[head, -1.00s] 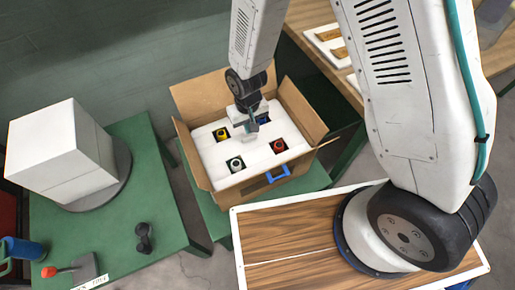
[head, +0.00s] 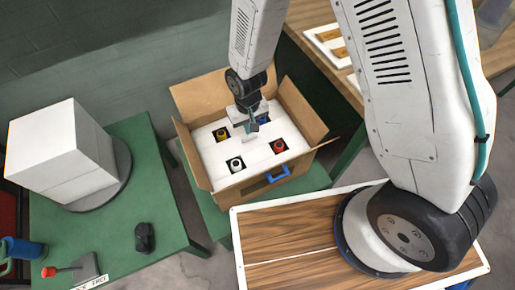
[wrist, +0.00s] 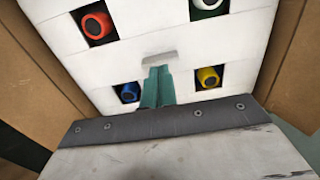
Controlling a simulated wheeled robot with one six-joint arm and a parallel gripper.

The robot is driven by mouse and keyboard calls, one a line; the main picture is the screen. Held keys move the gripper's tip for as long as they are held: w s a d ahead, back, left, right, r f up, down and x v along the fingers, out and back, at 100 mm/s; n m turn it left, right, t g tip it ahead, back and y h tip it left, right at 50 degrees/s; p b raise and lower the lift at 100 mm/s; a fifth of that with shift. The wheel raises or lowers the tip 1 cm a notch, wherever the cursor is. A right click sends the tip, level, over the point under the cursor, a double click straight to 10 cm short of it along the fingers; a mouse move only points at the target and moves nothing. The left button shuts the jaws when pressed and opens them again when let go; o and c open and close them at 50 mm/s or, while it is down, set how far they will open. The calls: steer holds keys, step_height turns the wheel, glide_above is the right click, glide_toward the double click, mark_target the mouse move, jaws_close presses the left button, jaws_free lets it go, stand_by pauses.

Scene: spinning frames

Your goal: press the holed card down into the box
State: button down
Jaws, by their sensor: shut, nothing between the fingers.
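The white holed card (head: 212,151) lies inside the open cardboard box (head: 245,190). Its square holes show yellow, blue, white and red round-topped pieces. In the wrist view the card (wrist: 150,25) shows the red (wrist: 96,26), white (wrist: 207,3), blue (wrist: 129,92) and yellow (wrist: 208,77) pieces in their holes. My gripper (head: 249,128) is shut and empty, pointing down over the card between the yellow and blue holes. Its teal fingers (wrist: 157,75) end at or just above the card beside a small grey strip; I cannot tell if they touch.
The box flaps (head: 303,112) stand open around the card. The box rests on a green bench. At left, a green table (head: 130,185) holds a white block (head: 62,150) and a small black object (head: 144,237). A wood-topped surface (head: 290,235) lies at front right.

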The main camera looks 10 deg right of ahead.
stand_by(0.4)
steer(key=shift+f, duration=1.85)
steer(key=shift+r, duration=0.1)
steer(key=shift+r, duration=3.95)
